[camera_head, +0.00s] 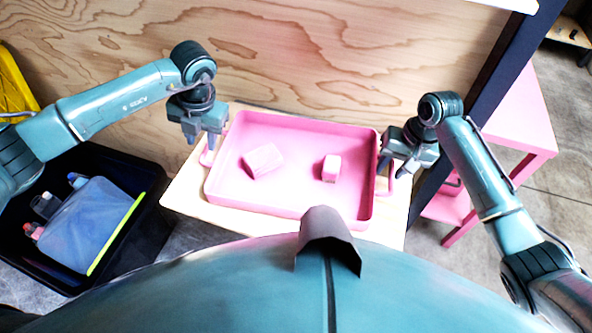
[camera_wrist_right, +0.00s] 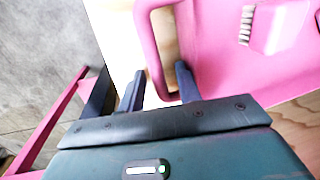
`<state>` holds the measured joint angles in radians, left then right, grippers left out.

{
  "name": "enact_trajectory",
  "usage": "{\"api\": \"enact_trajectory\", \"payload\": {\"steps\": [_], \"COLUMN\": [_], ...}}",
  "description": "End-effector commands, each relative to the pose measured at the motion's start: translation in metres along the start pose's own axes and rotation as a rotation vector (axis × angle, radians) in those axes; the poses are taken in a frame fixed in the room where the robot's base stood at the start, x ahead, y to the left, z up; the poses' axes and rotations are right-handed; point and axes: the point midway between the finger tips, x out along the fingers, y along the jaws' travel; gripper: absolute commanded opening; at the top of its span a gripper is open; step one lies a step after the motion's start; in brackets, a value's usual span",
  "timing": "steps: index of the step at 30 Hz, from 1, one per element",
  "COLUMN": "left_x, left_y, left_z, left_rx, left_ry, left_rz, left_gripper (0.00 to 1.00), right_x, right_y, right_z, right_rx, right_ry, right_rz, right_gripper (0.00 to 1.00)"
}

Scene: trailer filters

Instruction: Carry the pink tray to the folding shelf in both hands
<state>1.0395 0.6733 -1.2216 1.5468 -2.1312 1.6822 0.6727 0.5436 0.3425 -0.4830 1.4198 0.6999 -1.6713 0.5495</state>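The pink tray (camera_head: 290,205) lies flat on a pale wooden board (camera_head: 185,192), with a looped handle at each end. My left gripper (camera_head: 201,143) is over the left handle (camera_head: 208,157), fingers apart and pointing down. My right gripper (camera_head: 391,170) is at the right handle. In the right wrist view its fingers (camera_wrist_right: 160,88) are apart, with the handle bar (camera_wrist_right: 150,60) between them. I cannot tell which surface is the folding shelf.
A black crate (camera_head: 150,225) with a blue container (camera_head: 85,222) stands on the floor at left. A plywood wall (camera_head: 300,60) rises behind the tray. A dark post (camera_head: 490,80) and a pink table (camera_head: 522,120) stand at right, close to my right arm.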

Motion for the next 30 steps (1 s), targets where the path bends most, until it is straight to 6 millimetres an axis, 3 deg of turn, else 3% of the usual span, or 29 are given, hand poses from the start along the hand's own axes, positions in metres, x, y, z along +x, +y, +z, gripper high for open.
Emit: {"api": "enact_trajectory", "payload": {"steps": [6, 14, 24, 30], "left_x": [-0.039, -0.052, -0.052, -0.052], "left_y": [0.000, 0.000, 0.000, 0.000], "left_z": [0.001, 0.000, 0.000, 0.000], "left_rx": [0.000, 0.000, 0.000, 0.000], "left_ry": [-0.002, 0.001, 0.001, 0.001], "left_rz": [-0.001, 0.001, 0.000, 0.000], "left_gripper": [0.34, 0.34, 0.34, 0.34], "right_x": [0.000, -0.010, -0.078, -0.109], "right_y": [0.000, 0.000, 0.000, 0.000], "right_z": [0.000, -0.001, -0.001, -0.001], "right_rx": [0.000, -0.001, -0.001, -0.001], "right_ry": [0.000, 0.003, 0.006, 0.003], "right_rz": [0.000, -0.002, 0.000, -0.001], "right_gripper": [0.34, 0.34, 0.34, 0.34]}}
